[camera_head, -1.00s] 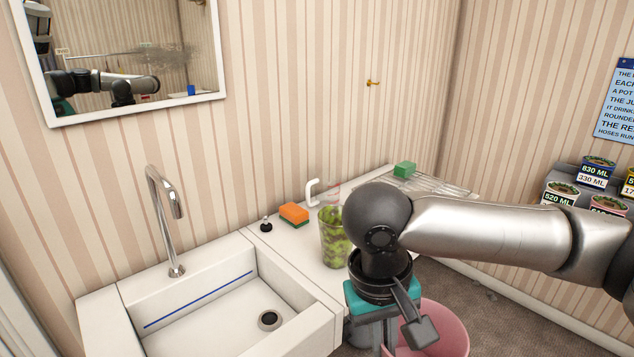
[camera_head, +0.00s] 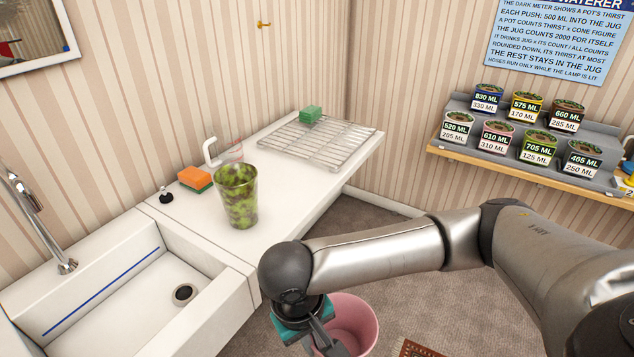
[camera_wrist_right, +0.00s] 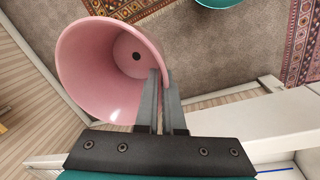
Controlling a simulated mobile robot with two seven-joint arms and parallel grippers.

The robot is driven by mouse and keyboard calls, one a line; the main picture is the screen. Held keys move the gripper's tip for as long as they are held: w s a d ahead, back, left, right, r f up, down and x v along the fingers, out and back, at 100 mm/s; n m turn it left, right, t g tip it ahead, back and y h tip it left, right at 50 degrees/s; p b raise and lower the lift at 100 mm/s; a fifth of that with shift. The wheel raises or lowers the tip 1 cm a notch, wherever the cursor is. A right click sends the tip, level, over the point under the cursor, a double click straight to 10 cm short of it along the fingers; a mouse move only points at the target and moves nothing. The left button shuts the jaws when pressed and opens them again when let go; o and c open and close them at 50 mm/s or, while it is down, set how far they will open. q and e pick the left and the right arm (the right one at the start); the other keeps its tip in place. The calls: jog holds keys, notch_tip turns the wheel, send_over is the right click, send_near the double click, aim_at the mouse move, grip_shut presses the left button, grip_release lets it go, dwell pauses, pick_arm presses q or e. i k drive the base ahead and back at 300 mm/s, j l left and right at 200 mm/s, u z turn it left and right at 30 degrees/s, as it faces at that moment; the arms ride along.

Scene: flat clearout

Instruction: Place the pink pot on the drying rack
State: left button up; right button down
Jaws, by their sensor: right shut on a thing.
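The pink pot (camera_head: 358,324) hangs below my right gripper, in front of the counter, partly hidden by my arm in the head view. In the right wrist view the pot (camera_wrist_right: 88,62) shows its open inside with a dark hole in its base. My right gripper (camera_wrist_right: 162,78) is shut on the pot's rim, one finger inside and one outside. The drying rack (camera_head: 318,143) is a wire grid at the far end of the white counter, with a green sponge (camera_head: 310,114) at its back edge. My left gripper is not in view.
A green mottled tumbler (camera_head: 238,198), a clear glass and an orange sponge (camera_head: 195,179) stand on the counter between the sink (camera_head: 120,290) and the rack. Labelled pots sit on a shelf (camera_head: 520,160) at right. A teal vessel (camera_wrist_right: 218,3) is on the floor.

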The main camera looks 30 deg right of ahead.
aim_at(321, 141)
jog(key=i+l+u, duration=0.15)
jog(key=l, duration=0.4)
jog(key=i+l+u, duration=0.15)
jog(key=l, duration=0.4)
jog(key=l+u, duration=0.1)
jog(key=l, duration=0.45)
jog(key=i, duration=0.05)
